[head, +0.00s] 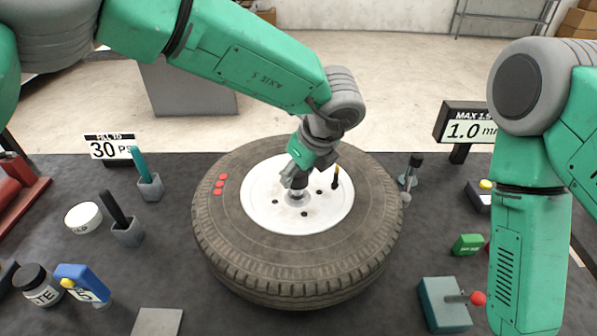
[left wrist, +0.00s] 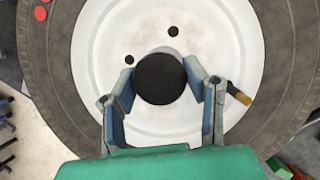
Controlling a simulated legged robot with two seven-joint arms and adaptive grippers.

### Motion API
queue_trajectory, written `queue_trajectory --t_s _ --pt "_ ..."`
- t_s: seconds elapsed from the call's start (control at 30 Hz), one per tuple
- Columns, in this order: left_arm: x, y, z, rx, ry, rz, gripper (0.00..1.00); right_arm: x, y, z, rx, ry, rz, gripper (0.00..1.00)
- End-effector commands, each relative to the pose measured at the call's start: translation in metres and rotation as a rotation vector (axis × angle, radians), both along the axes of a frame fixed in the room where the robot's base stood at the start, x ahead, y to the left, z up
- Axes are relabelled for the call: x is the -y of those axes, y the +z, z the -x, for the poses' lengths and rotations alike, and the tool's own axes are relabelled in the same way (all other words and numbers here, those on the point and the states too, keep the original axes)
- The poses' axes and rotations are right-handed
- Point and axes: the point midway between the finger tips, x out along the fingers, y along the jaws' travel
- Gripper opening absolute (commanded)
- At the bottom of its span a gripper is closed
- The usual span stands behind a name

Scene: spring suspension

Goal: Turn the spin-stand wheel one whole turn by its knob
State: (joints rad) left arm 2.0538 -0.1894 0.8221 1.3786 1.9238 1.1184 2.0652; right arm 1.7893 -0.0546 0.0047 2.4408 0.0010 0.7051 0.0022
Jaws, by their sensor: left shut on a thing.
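The wheel, a dark tyre (head: 235,235) around a white rim (head: 265,215), lies flat on the spin stand. A thin black peg with an orange part (head: 336,178) stands on the rim right of the gripper. My right gripper is out of view; only its arm shows.
The dark table bears a 30 PSI sign (head: 110,147) at left and a 1.0 sign (head: 467,130) at right. A blue tool (head: 80,280) and jar (head: 37,284) sit front left. A teal box with a red-knobbed lever (head: 445,304) stands front right.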

Motion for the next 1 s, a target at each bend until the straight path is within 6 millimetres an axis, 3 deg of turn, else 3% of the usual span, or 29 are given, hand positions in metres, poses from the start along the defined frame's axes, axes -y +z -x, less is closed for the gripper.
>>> queue_trajectory --t_s 1.0 --pt "-0.005 0.004 -0.005 0.016 0.974 0.004 0.0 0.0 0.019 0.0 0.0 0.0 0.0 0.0"
